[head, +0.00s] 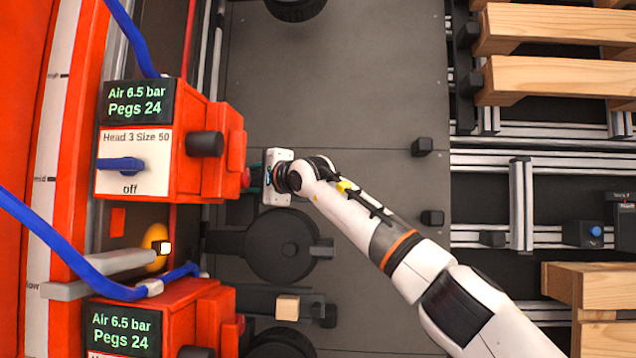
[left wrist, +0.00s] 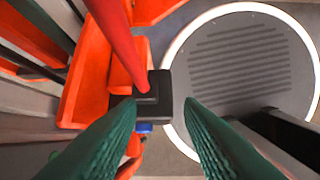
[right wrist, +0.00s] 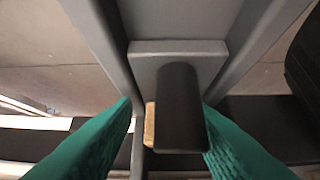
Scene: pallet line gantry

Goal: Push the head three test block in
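Head three (head: 135,160) is an orange unit at the left in the head view, its label reading "Head 3 Size 50" and its blue lever (head: 121,164) beside "off". My right gripper (head: 256,180) is at its nose; the white wrist hides what lies beneath. In the right wrist view, my right gripper (right wrist: 167,108) is open, its green fingers either side of a dark cylinder (right wrist: 180,105). A wooden block (right wrist: 149,126) shows partly behind the cylinder; I cannot tell any contact. My left gripper (left wrist: 160,108) is open, with a dark square knob (left wrist: 153,96) on a red rod beyond its fingertips.
A lower orange head (head: 125,325) has a wooden block (head: 288,307) in front of it. A dark round disc (head: 285,245) lies between the heads. Blue hoses (head: 75,262) cross the left side. Wooden pallets (head: 560,80) stand at the right. Grey floor plate (head: 340,70) is mostly clear.

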